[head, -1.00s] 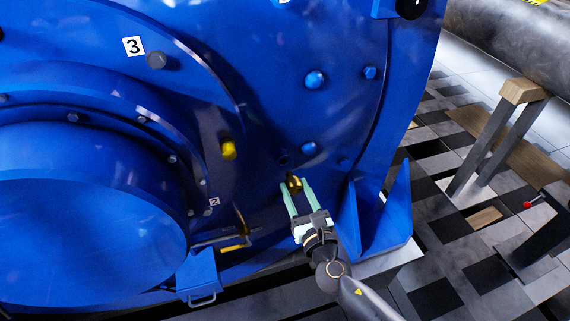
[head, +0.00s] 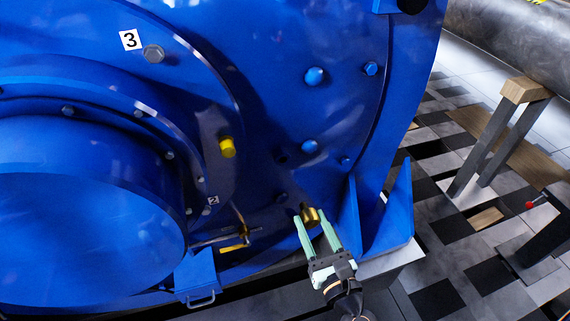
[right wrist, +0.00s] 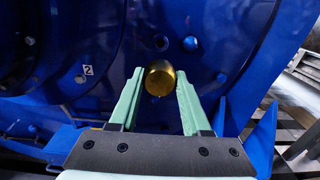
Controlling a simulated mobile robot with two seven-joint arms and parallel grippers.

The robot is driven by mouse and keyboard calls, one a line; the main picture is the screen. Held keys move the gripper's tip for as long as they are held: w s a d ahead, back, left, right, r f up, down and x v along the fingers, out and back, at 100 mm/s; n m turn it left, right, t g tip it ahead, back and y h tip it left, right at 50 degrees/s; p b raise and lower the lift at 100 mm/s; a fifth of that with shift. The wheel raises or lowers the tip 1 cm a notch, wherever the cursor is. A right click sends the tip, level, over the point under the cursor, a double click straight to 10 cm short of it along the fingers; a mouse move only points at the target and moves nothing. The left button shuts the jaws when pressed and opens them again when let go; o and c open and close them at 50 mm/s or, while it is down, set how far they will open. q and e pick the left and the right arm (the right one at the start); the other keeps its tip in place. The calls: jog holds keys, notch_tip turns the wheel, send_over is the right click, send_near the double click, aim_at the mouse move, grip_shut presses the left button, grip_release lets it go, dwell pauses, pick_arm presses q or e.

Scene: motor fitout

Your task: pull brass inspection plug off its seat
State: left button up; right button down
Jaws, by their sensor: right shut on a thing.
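The brass plug (head: 310,216) is between the green fingertips of my right gripper (head: 311,218), in front of the lower right of the blue motor face. In the right wrist view the round end of the brass plug (right wrist: 160,80) shows between the two fingertips (right wrist: 159,82), and the gripper is shut on it. The plug appears apart from the blue face, though the gap behind it is hard to judge. A dark round spot (head: 281,197) shows on the face up and left of the plug. My left gripper is not in view.
A yellow cap (head: 228,148) sits on the blue motor housing (head: 270,40). A lever with a yellow part (head: 236,246) is left of my right gripper. A blue upright bracket (head: 398,210) stands close on its right. A wooden-topped stand (head: 525,90) is farther right.

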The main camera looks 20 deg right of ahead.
jog(key=s+b, duration=0.1)
jog(key=s, duration=0.4)
jog(key=shift+s+d+f+b, duration=0.1)
jog(key=shift+s+b, duration=0.05)
jog(key=shift+b, duration=0.2)
jog(key=shift+w+p, duration=0.3)
jog(key=shift+w, duration=0.1)
jog(key=w+p, duration=0.1)
jog(key=w, duration=0.3)
jog(key=w+p, duration=0.1)
jog(key=w, duration=0.4)
jog(key=shift+w+a+r, duration=0.1)
jog(key=shift+a+r, duration=0.1)
jog(key=shift+w+f, duration=0.1)
jog(key=shift+w, duration=0.5)
notch_tip(320, 180, up, 18)
jog(key=p, duration=0.7)
send_over(302, 203)
jog(key=s+d, duration=0.4)
jog(key=shift+w+h, duration=0.1)
jog(key=shift+h, duration=0.2)
